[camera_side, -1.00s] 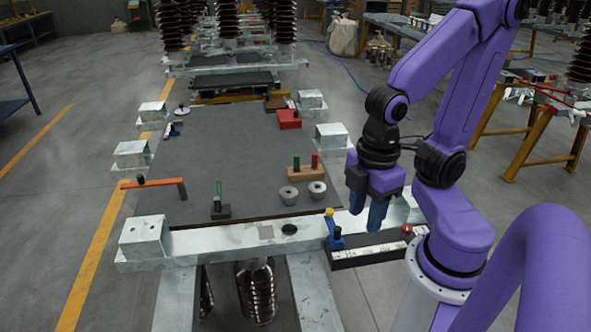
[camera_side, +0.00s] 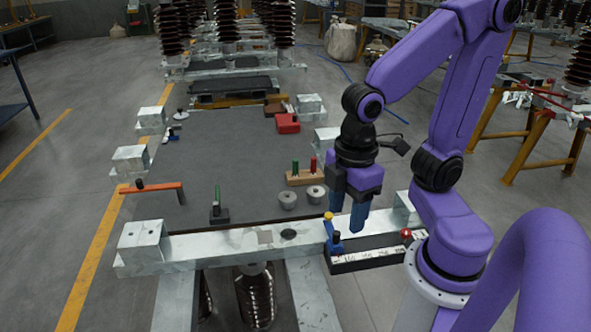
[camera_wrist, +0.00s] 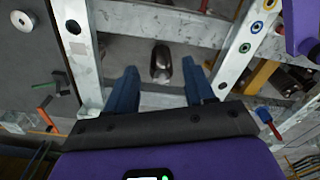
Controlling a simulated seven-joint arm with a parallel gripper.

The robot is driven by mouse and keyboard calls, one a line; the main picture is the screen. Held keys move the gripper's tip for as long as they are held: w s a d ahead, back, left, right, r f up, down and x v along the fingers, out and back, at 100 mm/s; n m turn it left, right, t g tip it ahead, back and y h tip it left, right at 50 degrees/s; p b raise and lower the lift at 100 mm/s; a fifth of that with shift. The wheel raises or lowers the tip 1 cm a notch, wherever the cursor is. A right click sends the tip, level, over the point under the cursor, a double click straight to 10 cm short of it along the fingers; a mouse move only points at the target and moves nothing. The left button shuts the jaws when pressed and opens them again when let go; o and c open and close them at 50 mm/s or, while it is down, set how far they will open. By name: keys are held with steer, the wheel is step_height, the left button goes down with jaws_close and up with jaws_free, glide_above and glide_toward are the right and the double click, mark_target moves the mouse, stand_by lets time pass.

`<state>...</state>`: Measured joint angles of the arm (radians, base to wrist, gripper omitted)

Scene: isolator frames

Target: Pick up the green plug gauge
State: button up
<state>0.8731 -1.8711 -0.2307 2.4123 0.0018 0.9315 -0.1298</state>
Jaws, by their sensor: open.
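A green peg (camera_side: 295,166) and a red peg (camera_side: 313,162) stand upright in a small wooden block (camera_side: 306,178) on the dark mat in the side view. Another thin green upright piece (camera_side: 218,194) stands at a black block (camera_side: 220,214) near the mat's front edge. I cannot tell for certain which is the plug gauge. My gripper (camera_side: 347,224) is open and empty, pointing down in front and to the right of the wooden block, close to the metal frame. Its blue fingers show in the wrist view (camera_wrist: 160,68), where the wooden block does not show clearly.
Two grey round parts (camera_side: 288,200) (camera_side: 316,193) lie in front of the wooden block. A black rail (camera_side: 372,261) with yellow, blue and red knobs lies below my gripper. An orange bar (camera_side: 160,186) is at the left. The mat (camera_side: 225,155) is clear in its middle.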

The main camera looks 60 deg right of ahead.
steer(key=w+r+n, duration=0.1)
steer(key=w, duration=1.5)
steer(key=w+d+n, duration=0.2)
steer(key=w+d, duration=0.6)
steer(key=w, duration=0.5)
steer(key=n, duration=0.2)
glide_above(296, 160)
step_height(296, 160, down, 8)
steer(key=f, duration=1.1)
steer(key=shift+w+f, duration=0.1)
steer(key=shift+w, duration=0.15)
steer(key=shift+s+f, duration=0.15)
steer(key=shift+f, duration=2.5)
